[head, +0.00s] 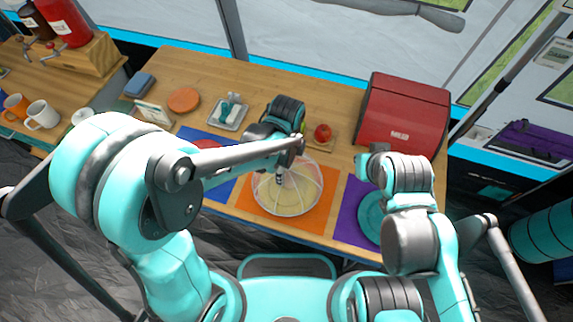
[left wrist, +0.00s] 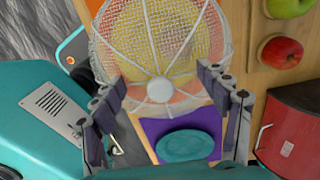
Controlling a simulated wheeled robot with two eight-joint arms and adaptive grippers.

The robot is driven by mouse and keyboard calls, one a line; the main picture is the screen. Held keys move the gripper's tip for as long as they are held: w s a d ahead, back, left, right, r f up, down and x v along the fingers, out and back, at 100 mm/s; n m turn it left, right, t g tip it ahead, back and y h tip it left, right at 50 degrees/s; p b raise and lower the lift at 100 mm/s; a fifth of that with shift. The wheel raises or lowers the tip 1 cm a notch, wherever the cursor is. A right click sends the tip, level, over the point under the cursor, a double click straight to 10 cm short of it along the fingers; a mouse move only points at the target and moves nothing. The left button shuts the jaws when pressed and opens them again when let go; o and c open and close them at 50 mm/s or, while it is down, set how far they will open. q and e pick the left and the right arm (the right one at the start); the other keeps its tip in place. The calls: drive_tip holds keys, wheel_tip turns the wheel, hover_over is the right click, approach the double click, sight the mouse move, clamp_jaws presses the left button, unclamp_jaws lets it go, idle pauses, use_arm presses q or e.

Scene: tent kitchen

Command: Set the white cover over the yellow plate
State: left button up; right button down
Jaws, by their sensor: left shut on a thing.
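The white cover (head: 306,183), a mesh dome with white ribs, is over the orange mat (head: 323,219) in the head view. The yellow plate (head: 272,201) shows through its mesh. I cannot tell whether the cover rests on the mat or hangs just above it. My left gripper (head: 281,178) points down at the top of the cover and is shut on it. In the left wrist view the cover's round white knob (left wrist: 160,89) lies between the fingers. My right wrist is at the right of the head view, its fingers hidden.
A purple mat (head: 347,211) with a teal plate (head: 369,211) lies to the right, a blue mat (head: 220,187) with a red plate to the left. Behind are a red apple (head: 322,132), a red box-like appliance (head: 402,115) and a small tray (head: 228,124).

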use_arm(q)
drive_tip(key=shift+f+b, duration=0.8)
drive_tip(key=shift+f, duration=0.25)
drive_tip(key=shift+f+b, duration=0.55)
drive_tip(key=shift+f, duration=0.05)
drive_tip(key=shift+f, duration=0.2)
idle(0.3)
drive_tip(key=shift+f+b, duration=0.6)
drive_tip(key=shift+b, duration=0.1)
drive_tip(key=shift+f, duration=0.15)
drive_tip(key=shift+f+b, duration=0.35)
drive_tip(key=shift+b, duration=0.15)
